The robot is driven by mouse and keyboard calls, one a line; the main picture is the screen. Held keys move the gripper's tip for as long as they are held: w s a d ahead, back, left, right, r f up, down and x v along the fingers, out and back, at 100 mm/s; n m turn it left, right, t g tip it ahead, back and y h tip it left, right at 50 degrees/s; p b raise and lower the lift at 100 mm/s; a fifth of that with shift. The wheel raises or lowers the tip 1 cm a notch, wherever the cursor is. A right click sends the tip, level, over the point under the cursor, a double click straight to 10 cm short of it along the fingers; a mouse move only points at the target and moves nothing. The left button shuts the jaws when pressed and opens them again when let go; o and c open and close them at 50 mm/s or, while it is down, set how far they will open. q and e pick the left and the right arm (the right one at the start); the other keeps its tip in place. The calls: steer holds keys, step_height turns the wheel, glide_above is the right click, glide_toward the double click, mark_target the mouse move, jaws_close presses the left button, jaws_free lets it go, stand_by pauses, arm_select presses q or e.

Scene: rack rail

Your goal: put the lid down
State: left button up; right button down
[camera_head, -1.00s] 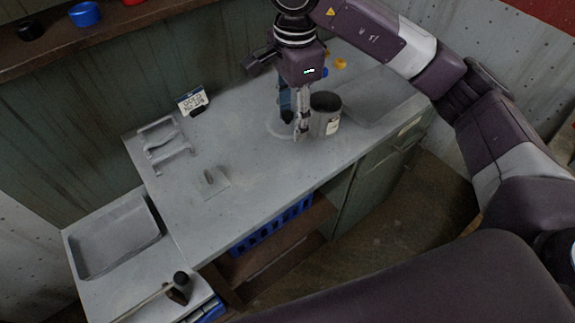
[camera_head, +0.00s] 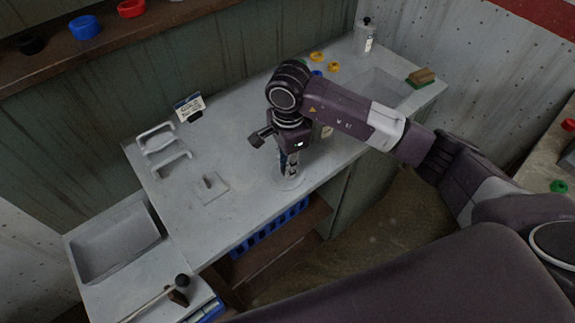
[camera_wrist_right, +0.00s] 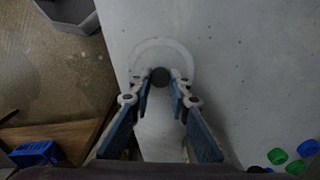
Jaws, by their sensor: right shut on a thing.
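The lid is a pale round disc (camera_head: 291,183) low over the front part of the grey counter, with a dark knob (camera_wrist_right: 160,77) at its middle in the right wrist view. My right gripper (camera_wrist_right: 160,92) points down from above with its fingertips shut on the knob. I cannot tell whether the disc touches the counter. An open grey canister (camera_head: 326,131) stands behind my right gripper, mostly hidden by my arm. My left gripper is in neither view.
A lidded canister (camera_head: 366,38) stands at the counter's far end near yellow rings (camera_head: 318,57). A white rack (camera_head: 163,150), a small plate (camera_head: 210,188) and a sign (camera_head: 189,107) are on the left. The counter between them and the lid is clear.

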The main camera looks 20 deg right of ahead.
steer(key=shift+s+f, duration=0.35)
steer(key=shift+f, duration=0.1)
steer(key=c, duration=2.2)
jaws_free()
steer(key=o, duration=1.1)
steer(key=shift+w, duration=0.15)
steer(key=shift+r, duration=0.15)
step_height(320, 180, up, 12)
steer(key=b, duration=0.3)
